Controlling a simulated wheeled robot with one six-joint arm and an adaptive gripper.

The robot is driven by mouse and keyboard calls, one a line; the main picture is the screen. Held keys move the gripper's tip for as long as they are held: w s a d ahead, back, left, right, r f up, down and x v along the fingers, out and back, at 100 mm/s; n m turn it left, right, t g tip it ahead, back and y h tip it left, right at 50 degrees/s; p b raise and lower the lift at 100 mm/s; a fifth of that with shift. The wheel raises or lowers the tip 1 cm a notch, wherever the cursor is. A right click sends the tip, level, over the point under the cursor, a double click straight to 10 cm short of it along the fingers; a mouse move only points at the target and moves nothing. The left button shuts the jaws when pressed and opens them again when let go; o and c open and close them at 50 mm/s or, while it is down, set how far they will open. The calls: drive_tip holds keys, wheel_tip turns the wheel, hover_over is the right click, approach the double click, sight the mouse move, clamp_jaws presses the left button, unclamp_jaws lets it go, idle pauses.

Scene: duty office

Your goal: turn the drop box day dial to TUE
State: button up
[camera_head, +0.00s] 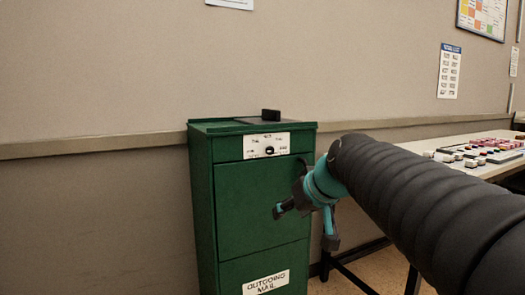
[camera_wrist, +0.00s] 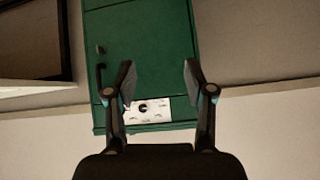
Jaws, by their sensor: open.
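A green drop box (camera_head: 247,210) labelled OUTGOING MAIL stands against the wall. Its day dial is a small black knob (camera_head: 269,150) on a white plate (camera_head: 256,146) near the top of the front; the day marks are too small to read surely. My gripper (camera_head: 306,228) is open and empty, in front of the box's right side and lower than the dial. In the wrist view the box (camera_wrist: 150,55) appears upside down, and the knob (camera_wrist: 143,106) and plate (camera_wrist: 160,110) show between the two open fingers (camera_wrist: 159,80), apart from them.
A black block-like part (camera_head: 270,115) stands on the box's top. A table (camera_head: 480,150) with several small items is at the right, behind my arm. A wall rail (camera_head: 90,147) runs behind the box. The floor and wall left of the box look clear.

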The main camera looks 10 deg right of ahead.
sight(271, 151)
drive_tip(key=w+d+r+n+t+y, duration=0.1)
drive_tip(key=w+d+r+t, duration=0.15)
drive_tip(key=w+r, duration=0.5)
drive_tip(key=w+d+r+n+t, duration=0.1)
drive_tip(key=w+d+r, duration=0.25)
drive_tip(key=w, duration=0.75)
drive_tip(key=p+x, duration=0.1)
drive_tip(key=x, duration=0.3)
drive_tip(key=a+x, duration=0.1)
drive_tip(key=x, duration=0.3)
drive_tip(key=r+p+x, duration=0.1)
drive_tip(key=x, duration=0.4)
drive_tip(key=shift+w+a+f+p, duration=0.1)
drive_tip(key=shift+a+p, duration=0.1)
drive_tip(key=shift+p, duration=0.15)
clamp_jaws()
